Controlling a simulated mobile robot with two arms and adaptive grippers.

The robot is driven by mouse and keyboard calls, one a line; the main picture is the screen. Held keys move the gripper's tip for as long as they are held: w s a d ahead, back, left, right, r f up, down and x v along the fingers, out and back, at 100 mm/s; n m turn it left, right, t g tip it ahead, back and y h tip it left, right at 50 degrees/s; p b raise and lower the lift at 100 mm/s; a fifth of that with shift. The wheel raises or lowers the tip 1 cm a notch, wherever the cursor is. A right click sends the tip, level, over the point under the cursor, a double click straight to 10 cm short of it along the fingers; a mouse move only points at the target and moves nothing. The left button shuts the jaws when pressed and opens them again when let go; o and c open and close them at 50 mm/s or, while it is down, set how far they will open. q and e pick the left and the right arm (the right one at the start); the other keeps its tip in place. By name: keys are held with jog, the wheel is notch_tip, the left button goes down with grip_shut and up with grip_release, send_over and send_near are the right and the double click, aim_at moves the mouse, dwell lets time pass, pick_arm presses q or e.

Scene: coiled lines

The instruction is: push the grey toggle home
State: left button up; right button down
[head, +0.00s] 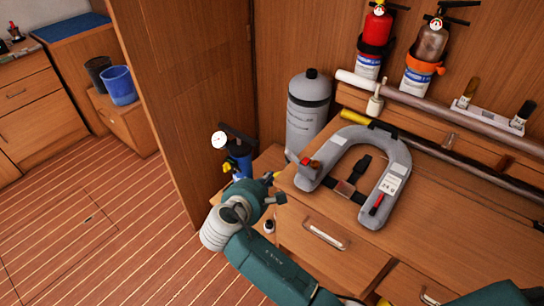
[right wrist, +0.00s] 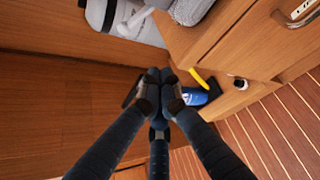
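A small pale knob with a dark part (head: 269,227) sits on the wooden cabinet front, left of the white drawer handle. It also shows in the right wrist view (right wrist: 240,84). It may be the grey toggle, but it is too small to be sure. My right gripper (head: 276,188) is above it in the head view, at the cabinet's left corner, apart from it. In the right wrist view its dark fingertips (right wrist: 161,88) are together with nothing visible between them. My left gripper is not in view.
A grey horseshoe buoy (head: 397,153) lies on the cabinet top. A grey cylinder (head: 308,105) stands behind the gripper. A blue pump-like item with a gauge (head: 239,165) stands beside the wooden partition (head: 180,90). The striped floor (head: 120,245) at left is clear.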

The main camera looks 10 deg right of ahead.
aim_at(293, 157)
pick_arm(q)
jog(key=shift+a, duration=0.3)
pick_arm(e)
jog(key=shift+w+a+r, duration=0.1)
jog(key=shift+w+r, duration=0.05)
jog(key=shift+r, duration=0.3)
jog(key=shift+w+a+r, duration=0.1)
jog(key=shift+r, duration=0.35)
jog(key=shift+w+d, duration=0.1)
